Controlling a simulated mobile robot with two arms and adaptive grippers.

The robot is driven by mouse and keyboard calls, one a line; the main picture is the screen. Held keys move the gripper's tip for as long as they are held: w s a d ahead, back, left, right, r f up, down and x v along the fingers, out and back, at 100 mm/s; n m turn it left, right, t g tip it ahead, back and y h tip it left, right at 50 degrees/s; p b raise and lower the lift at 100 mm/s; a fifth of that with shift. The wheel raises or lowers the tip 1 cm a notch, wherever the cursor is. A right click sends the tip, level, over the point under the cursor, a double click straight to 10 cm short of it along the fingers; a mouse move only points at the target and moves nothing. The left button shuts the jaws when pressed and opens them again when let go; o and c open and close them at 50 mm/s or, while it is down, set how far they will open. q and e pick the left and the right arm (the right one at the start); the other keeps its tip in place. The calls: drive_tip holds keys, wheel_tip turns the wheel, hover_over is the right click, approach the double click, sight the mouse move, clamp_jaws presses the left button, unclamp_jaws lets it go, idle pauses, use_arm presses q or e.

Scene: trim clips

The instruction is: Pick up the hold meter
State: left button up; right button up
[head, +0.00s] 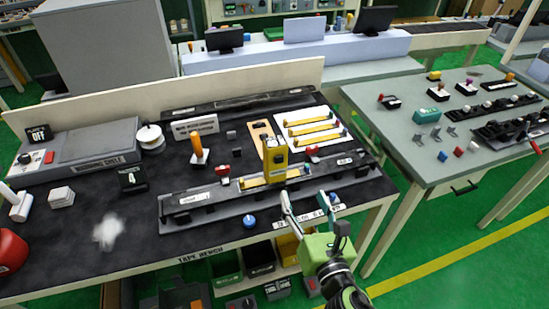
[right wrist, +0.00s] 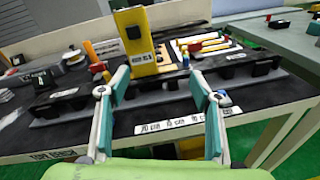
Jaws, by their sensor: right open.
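The hold meter looks to be the yellow upright block with a dark display (head: 275,165), standing at the long grey rail fixture (head: 215,205) on the black bench. It also shows in the right wrist view (right wrist: 141,62), just beyond my fingers and between them in the picture. My right gripper (head: 306,204) is open and empty at the bench's front edge, on the near side of the meter and a little to its right. Its two teal-lined fingers are wide apart in the right wrist view (right wrist: 155,100). The meter's foot is partly hidden by the rail. My left gripper is not in view.
A blue knob (head: 249,221) and a white label strip sit near the front edge. An orange-handled tool (head: 198,150) stands behind the rail. A tray of yellow strips (head: 313,127) lies behind the meter. A second table (head: 400,120) is to the right.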

sight(275, 156)
drive_tip(key=w+a+r+n, duration=0.1)
drive_tip(key=w, duration=0.1)
drive_tip(key=w+a+r+n+y+p, duration=0.1)
drive_tip(key=w+a, duration=0.1)
drive_tip(key=w, duration=0.1)
drive_tip(key=w+a+r+n+p, duration=0.1)
drive_tip(key=w+a, duration=0.1)
drive_tip(key=w, duration=0.1)
drive_tip(key=shift+a+n+t+y, duration=0.15)
drive_tip(key=shift+n+t+y, duration=0.15)
drive_tip(key=shift+n+y, duration=0.1)
drive_tip(key=shift+f+p+x, duration=0.15)
drive_tip(key=shift+x, duration=1)
drive_tip(key=shift+f+p+x, duration=0.15)
drive_tip(key=shift+x, duration=1.05)
drive_tip(key=shift+s, duration=0.15)
drive_tip(key=c, duration=1.4)
drive_tip(key=shift+r, duration=0.1)
drive_tip(key=shift+c, duration=0.4)
